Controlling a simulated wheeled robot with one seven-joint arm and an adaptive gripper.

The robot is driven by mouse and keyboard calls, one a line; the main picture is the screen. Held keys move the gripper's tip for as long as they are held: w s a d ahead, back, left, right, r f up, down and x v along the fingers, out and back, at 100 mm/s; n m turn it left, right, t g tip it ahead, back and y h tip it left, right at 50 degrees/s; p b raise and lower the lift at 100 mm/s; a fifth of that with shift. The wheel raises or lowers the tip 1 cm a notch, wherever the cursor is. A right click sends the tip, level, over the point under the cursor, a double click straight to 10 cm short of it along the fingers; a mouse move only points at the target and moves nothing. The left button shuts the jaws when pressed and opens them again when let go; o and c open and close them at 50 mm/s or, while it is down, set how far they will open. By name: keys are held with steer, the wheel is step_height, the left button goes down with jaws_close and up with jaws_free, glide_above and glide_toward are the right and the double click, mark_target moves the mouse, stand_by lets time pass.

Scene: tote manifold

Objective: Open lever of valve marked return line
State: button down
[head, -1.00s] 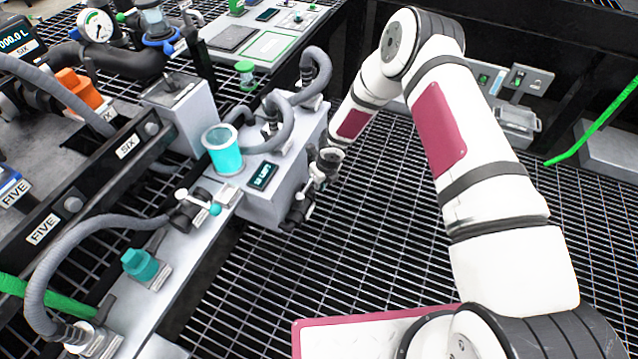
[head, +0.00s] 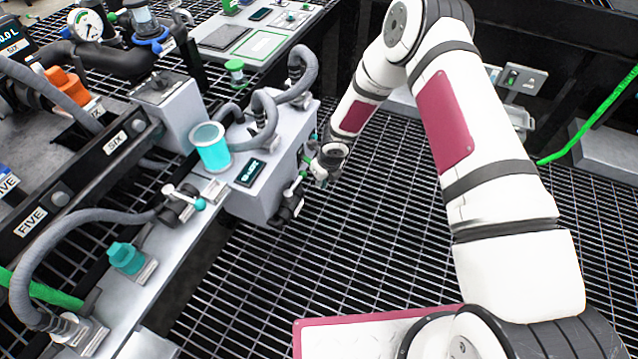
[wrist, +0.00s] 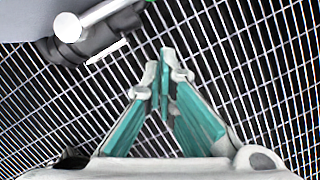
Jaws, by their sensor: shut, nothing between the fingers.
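A dark valve (head: 289,208) sits low on the near right side of the grey box (head: 262,200), with a small lever beside it. In the wrist view a dark valve body (wrist: 88,42) with a pale lever (wrist: 104,12) shows at the upper left. I cannot read any return line marking. My gripper (wrist: 164,72) is shut and empty, its teal-padded fingers together. Its tips are to the right of and below the valve in the wrist view, apart from it. In the head view my gripper (head: 318,175) is beside the box's right side, its fingertips hard to make out.
Another valve with a teal-tipped lever (head: 182,203) is on the left rail. A cyan-filled cup (head: 211,150), grey hoses (head: 264,125) and a small display (head: 250,172) are on or around the box. Open grating floor (head: 340,250) lies to the right.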

mark_target(295, 184)
steer(key=shift+s+d+r+n+y+b, duration=0.8)
steer(key=shift+r+n, duration=1.6)
steer(key=shift+r, duration=1.55)
steer(key=w+a+r+b+x, duration=0.1)
steer(key=b+x, duration=0.4)
steer(key=x, duration=0.6)
steer(key=shift+a+f+g, duration=0.3)
steer(key=shift+a+f, duration=0.1)
steer(key=shift+a, duration=0.3)
steer(key=shift+w, duration=0.1)
